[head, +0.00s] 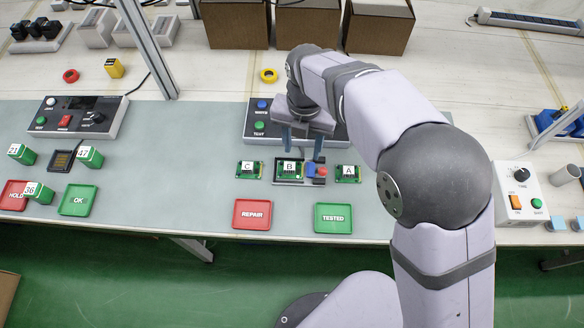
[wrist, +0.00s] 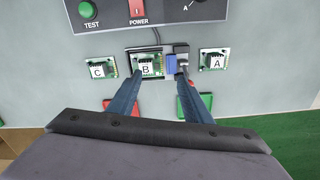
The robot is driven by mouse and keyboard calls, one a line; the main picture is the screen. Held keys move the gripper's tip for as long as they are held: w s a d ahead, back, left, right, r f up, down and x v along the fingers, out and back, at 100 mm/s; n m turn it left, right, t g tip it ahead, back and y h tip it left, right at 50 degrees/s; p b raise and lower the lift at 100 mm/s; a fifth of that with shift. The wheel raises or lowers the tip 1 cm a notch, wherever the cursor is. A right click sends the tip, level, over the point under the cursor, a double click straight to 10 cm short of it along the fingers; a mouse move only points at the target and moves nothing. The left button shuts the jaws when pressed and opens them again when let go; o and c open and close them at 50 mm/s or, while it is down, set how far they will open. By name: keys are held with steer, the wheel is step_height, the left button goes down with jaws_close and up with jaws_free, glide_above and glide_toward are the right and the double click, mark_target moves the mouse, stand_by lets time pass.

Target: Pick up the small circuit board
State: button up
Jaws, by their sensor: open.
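Three small green circuit boards stand in a row in the head view. Board C (head: 249,169) lies on the left, board B (head: 290,168) sits in a dark fixture (head: 288,184) in the middle, and board A (head: 348,173) lies on the right. The wrist view shows board C (wrist: 102,68), board B (wrist: 147,66) and board A (wrist: 214,63). My gripper (head: 303,152) is open and empty, pointing down over the fixture. In the wrist view its blue fingers (wrist: 161,80) are apart, on either side of the gap around board B's right end. Contact cannot be told.
A blue and red part (head: 316,170) sits at the fixture's right end. A red REPAIR tray (head: 252,214) and a green TESTED tray (head: 333,218) lie in front. A test box (head: 259,116) stands behind.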

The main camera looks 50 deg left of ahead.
mark_target(290, 166)
steer(key=s+a+n, duration=0.2)
steer(key=s, duration=0.1)
steer(key=shift+a+f+n, duration=0.2)
steer(key=shift+f+n, duration=0.1)
steer(key=shift+f, duration=0.05)
steer(key=shift+w+d+f+p, duration=0.15)
steer(key=shift+f+p, duration=0.45)
steer(key=shift+f, duration=1.25)
steer(key=shift+w+f+p, duration=0.15)
steer(key=shift+f+p, duration=0.4)
steer(key=shift+f, duration=1.25)
steer(key=shift+c, duration=0.6)
jaws_close()
